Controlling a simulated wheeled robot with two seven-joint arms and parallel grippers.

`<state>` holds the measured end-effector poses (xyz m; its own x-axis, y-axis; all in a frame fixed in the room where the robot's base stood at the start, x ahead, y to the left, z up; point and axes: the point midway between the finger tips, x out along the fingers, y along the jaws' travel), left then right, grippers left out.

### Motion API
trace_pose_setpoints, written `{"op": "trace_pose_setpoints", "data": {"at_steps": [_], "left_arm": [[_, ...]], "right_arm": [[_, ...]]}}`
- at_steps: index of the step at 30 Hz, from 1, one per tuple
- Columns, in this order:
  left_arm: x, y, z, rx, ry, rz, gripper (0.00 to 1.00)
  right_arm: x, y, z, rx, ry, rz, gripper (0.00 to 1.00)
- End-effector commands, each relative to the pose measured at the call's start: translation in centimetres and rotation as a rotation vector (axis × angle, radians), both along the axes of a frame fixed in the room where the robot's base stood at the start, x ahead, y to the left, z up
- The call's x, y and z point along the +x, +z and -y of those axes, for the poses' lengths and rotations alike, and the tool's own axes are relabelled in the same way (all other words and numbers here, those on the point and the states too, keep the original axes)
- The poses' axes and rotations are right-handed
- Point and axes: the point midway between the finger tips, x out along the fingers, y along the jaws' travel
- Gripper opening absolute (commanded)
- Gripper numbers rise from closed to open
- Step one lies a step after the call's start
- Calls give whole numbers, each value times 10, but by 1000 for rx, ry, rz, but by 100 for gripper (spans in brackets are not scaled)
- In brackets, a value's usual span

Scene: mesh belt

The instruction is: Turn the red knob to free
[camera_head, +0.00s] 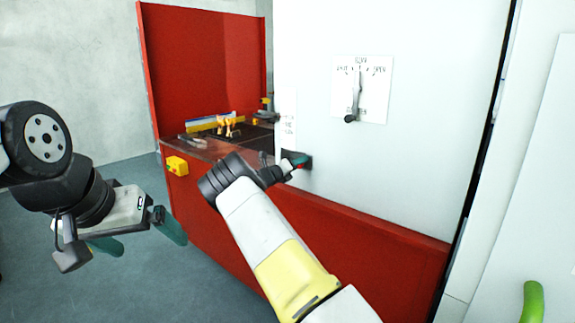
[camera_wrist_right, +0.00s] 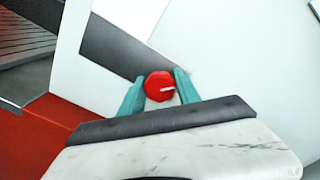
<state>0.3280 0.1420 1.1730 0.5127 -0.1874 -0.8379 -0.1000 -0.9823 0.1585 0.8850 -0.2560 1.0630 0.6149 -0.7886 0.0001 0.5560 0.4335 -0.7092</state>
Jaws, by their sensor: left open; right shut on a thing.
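The red knob (camera_wrist_right: 159,86) is round with a white pointer line and sits on a dark plate (camera_wrist_right: 112,45) on the white panel. My right gripper (camera_wrist_right: 160,90) has its teal fingers on both sides of the knob, shut on it. In the head view my right gripper (camera_head: 297,162) is at the dark plate, and only a bit of the knob (camera_head: 299,165) shows. The pointer line runs nearly level in the right wrist view. My left gripper (camera_head: 138,236) is open and empty, in the air at the left, away from the machine.
A white plate with a dial and black-tipped lever (camera_head: 350,118) is up and right of the knob. A yellow box with buttons (camera_head: 176,166) is on the red machine side (camera_head: 205,85). Tools and yellow items (camera_head: 228,125) lie in the machine opening. Grey floor (camera_head: 150,285) is clear at left.

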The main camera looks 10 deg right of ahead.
Motion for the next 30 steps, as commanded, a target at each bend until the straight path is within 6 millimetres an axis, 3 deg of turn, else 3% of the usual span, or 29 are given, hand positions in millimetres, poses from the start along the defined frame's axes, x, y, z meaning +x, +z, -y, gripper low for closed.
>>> {"op": "trace_pose_setpoints", "data": {"at_steps": [18,30], "left_arm": [[0,0,0,0,0,0,95],[0,0,0,0,0,0,95]], "right_arm": [[0,-1,-1,-342,2,-440,0],[0,-2,-1,-466,2,-601,0]]}}
